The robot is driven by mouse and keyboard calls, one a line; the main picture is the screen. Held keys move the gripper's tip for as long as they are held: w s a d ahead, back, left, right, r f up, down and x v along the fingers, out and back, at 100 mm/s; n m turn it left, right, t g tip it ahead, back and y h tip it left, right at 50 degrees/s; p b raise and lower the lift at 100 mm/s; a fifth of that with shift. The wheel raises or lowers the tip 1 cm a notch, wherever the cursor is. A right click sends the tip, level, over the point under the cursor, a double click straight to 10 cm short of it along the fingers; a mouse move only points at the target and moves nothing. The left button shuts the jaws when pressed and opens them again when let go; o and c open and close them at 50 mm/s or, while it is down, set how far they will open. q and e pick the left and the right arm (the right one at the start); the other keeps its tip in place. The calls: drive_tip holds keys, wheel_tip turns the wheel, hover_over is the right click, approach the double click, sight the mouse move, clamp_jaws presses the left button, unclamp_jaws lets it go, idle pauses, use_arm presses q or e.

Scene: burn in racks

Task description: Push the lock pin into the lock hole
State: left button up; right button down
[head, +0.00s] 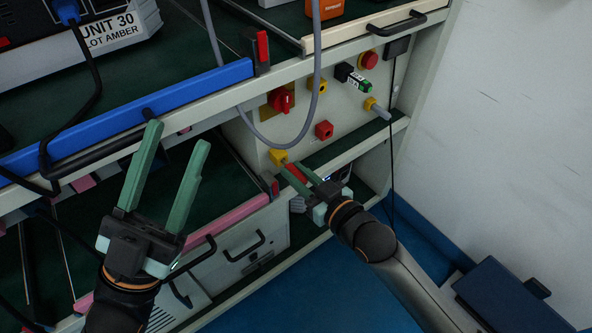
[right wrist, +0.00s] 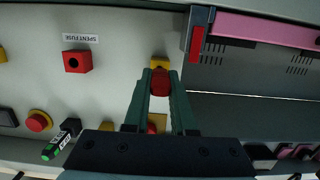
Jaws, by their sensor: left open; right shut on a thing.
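The red lock pin (right wrist: 160,84) is between the fingertips of my right gripper (right wrist: 160,77), which is shut on it. In the head view the pin (head: 297,173) shows as a red piece at the fingers of my right gripper (head: 298,181). A yellow block (right wrist: 159,62), seemingly the one with the lock hole, is right in front of the pin. It also shows in the head view (head: 278,157), low on the panel. The hole is hidden, so I cannot tell whether the pin is inside it. My left gripper (head: 178,134) is open and empty at the left.
The grey panel (head: 345,125) carries a red knob (head: 281,100), a red spent-fuse socket (head: 323,130), a red button (head: 368,60) and a black-green plug (head: 353,78). A grey cable (head: 317,60) loops before it. A pink-edged shelf (head: 235,213) lies left of the yellow block.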

sight(305, 182)
use_arm(q)
drive_tip(key=shift+r+p, duration=1.05)
drive_tip(key=shift+r, duration=0.1)
use_arm(e)
drive_tip(key=shift+f+v, duration=0.1)
drive_tip(key=shift+v, duration=0.75)
drive_tip(key=shift+f+v, duration=0.15)
drive_tip(key=shift+v, duration=0.65)
drive_tip(key=shift+r, duration=0.1)
